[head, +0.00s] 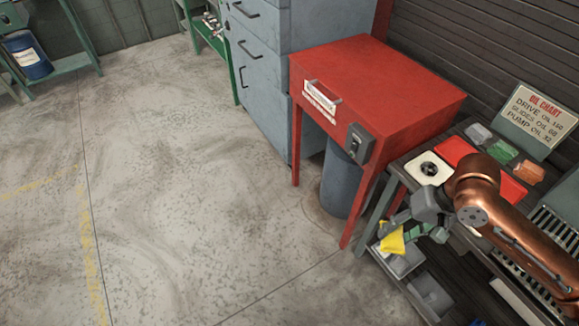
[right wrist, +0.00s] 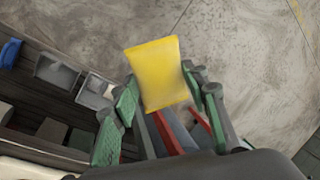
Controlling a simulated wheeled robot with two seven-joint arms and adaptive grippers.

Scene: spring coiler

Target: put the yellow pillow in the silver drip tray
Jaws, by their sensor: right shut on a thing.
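The yellow pillow (head: 391,243) is a small soft-looking pad. It also shows in the right wrist view (right wrist: 159,74), between green-padded fingers. My right gripper (head: 405,232) is shut on it and holds it out past the front edge of the bench. In the head view the pillow overlaps a grey, open-topped tray (head: 407,264) on the lower shelf. A second grey tray (head: 432,296) stands nearer; I cannot tell which is the silver drip tray. Both show at left in the right wrist view, apart from the pillow. My left gripper is not in view.
A red desk (head: 385,85) and a grey bin (head: 343,180) stand left of the bench. The bench top holds a white square plate with a dark round centre (head: 428,168), red trays (head: 455,149) and an oil chart sign (head: 536,115).

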